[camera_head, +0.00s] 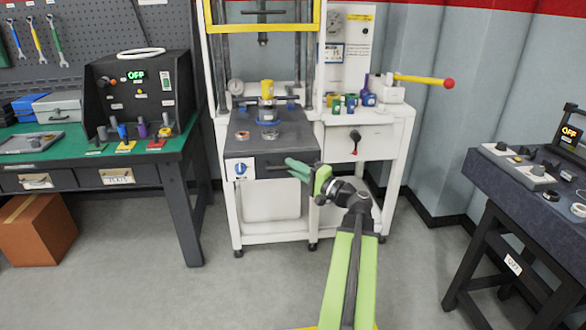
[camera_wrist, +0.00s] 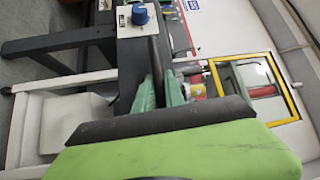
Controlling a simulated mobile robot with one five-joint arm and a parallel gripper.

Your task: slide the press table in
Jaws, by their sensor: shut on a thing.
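The press table (camera_head: 257,142) is a dark grey slab in the white press stand, reaching forward of the press columns. A yellow and blue fixture (camera_head: 267,92) stands at its back, and two small rings lie on it. My gripper (camera_head: 291,166) is at the right part of its front edge, shut on what looks like the table's front handle; the grasped part is mostly hidden by the fingers. In the wrist view, the green fingers (camera_wrist: 160,92) are close together against the dark table (camera_wrist: 138,63).
A yellow guard frame (camera_head: 263,27) hangs above the press. Small coloured parts (camera_head: 350,101) and a yellow lever (camera_head: 422,80) are on the right shelf. A green-topped bench (camera_head: 150,152) stands left, a dark table (camera_head: 500,175) right. The floor in front is clear.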

